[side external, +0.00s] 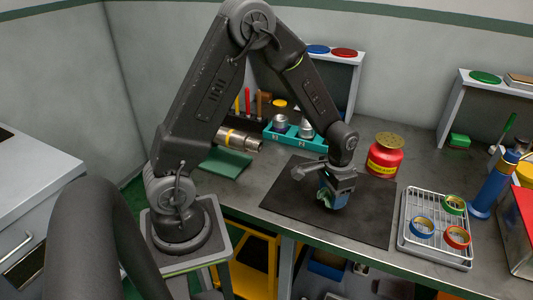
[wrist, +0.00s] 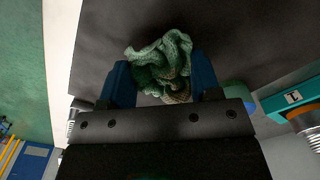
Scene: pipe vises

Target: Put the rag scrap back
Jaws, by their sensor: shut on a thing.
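The rag scrap (wrist: 160,66) is a crumpled green knitted cloth with a brownish patch. My gripper (wrist: 161,84) is shut on it, with a blue finger on either side of the cloth. In the side external view my gripper (side external: 334,193) points down over the dark mat (side external: 283,199), and a bit of the green rag (side external: 324,198) shows between the fingers. I cannot tell whether the rag touches the mat. A red can (side external: 385,158) with a yellow label and brassy lid stands behind the mat to the right.
A wire rack (side external: 408,237) with tape rolls stands right of the mat. A teal tray (side external: 283,140) with metal fittings is behind it. A pipe (side external: 238,140) in a vise lies to the left, above a green pad (side external: 224,162). Most of the mat is clear.

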